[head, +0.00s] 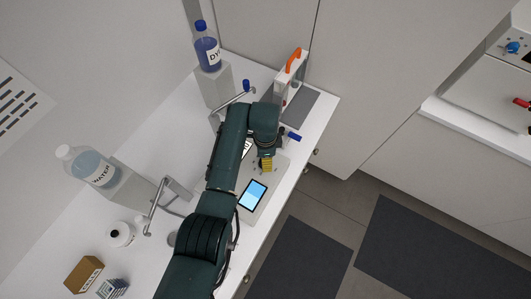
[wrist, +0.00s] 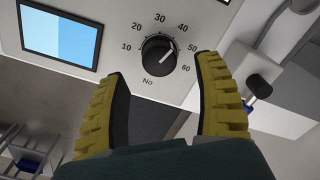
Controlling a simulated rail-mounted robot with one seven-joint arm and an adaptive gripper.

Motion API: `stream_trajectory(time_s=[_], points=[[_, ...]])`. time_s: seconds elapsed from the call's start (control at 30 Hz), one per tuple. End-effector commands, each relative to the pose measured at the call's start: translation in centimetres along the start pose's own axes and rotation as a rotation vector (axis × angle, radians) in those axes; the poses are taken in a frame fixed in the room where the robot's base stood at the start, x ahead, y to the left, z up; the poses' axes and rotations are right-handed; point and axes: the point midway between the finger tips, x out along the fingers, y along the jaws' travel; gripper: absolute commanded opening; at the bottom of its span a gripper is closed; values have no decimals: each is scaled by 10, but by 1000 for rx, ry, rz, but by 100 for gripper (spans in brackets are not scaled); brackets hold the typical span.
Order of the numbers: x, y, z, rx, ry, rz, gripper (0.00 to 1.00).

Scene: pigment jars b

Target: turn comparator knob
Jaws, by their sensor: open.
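The comparator is a pale panel with a lit blue screen (head: 253,194); in the wrist view the screen (wrist: 60,38) is at the upper left. Its black round knob (wrist: 158,54) sits inside a printed scale from 10 to 60. The knob's white line points up and right, near 50. My gripper (wrist: 163,72) is open, with one yellow finger to the lower left of the knob and one to its lower right. I see no contact with the knob. In the head view my gripper (head: 266,163) is over the panel, and I cannot make out the knob there.
A dye bottle (head: 207,52) and a water bottle (head: 90,167) stand on blocks along the wall side. An orange-handled device (head: 291,65) is at the counter's far end. A blue-handled part (head: 293,136) is close to my gripper. A white jar (head: 121,234) stands lower left.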

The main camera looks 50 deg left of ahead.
Motion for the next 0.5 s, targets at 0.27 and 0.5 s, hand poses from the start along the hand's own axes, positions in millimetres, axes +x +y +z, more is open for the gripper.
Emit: stream_trajectory(time_s=[0.27, 0.5], points=[[-63, 0, 0, 0, 0, -1, 69], [-78, 1, 0, 1, -1, 2, 69]])
